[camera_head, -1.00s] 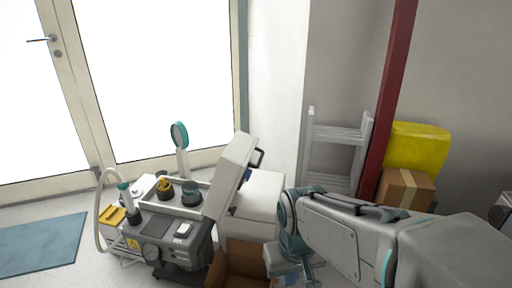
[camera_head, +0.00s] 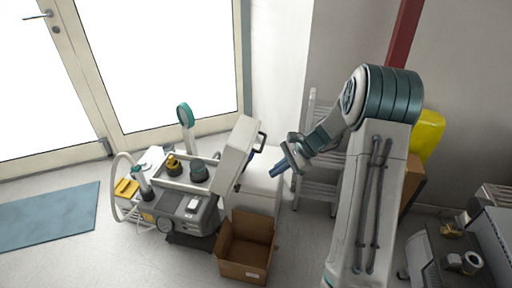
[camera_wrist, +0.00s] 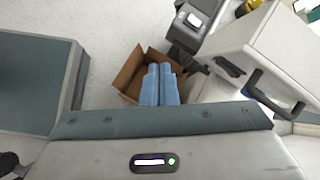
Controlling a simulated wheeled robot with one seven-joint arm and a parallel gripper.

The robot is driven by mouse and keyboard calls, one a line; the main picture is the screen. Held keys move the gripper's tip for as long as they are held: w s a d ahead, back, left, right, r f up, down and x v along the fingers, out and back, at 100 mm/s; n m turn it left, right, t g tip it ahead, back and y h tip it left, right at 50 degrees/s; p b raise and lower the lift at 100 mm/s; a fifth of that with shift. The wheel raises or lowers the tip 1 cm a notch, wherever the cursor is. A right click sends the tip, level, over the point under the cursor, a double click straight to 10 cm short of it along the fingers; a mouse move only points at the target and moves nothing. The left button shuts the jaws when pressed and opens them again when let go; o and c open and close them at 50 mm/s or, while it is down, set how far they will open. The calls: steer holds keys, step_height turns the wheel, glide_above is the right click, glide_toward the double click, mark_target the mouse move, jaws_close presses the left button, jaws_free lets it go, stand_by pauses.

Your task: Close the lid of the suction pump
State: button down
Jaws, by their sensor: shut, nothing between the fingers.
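The suction pump (camera_head: 180,212) is a grey unit on the floor at the left in the head view. Its white lid (camera_head: 236,158) stands raised, tilted back to the right, with a dark handle (camera_head: 261,142) on its outer side. The lid also shows in the wrist view (camera_wrist: 240,45), with the handle (camera_wrist: 268,92) at the right. My gripper (camera_head: 277,171) is shut and empty, right of the lid and apart from it. In the wrist view its blue fingers (camera_wrist: 159,84) are together, left of the lid handle.
An open cardboard box (camera_head: 246,247) sits on the floor in front of the lid. A white cabinet (camera_head: 258,185) stands behind. A ladder (camera_head: 318,165) leans at the wall. Another machine (camera_head: 465,250) stands at the lower right. The floor at the left front is clear.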

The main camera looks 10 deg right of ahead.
steer(key=w+d+f+m+t+y+p, duration=0.3)
steer(key=w+d+m+t+p, duration=0.15)
steer(key=w+d+m, duration=0.3)
steer(key=p, duration=0.1)
glide_toward(239, 160)
steer(key=w+a+f, duration=0.2)
steer(key=w+f, duration=0.1)
steer(key=f, duration=0.1)
steer(key=shift+w+r, duration=0.1)
steer(key=shift+w, duration=0.1)
steer(key=shift+r, duration=0.1)
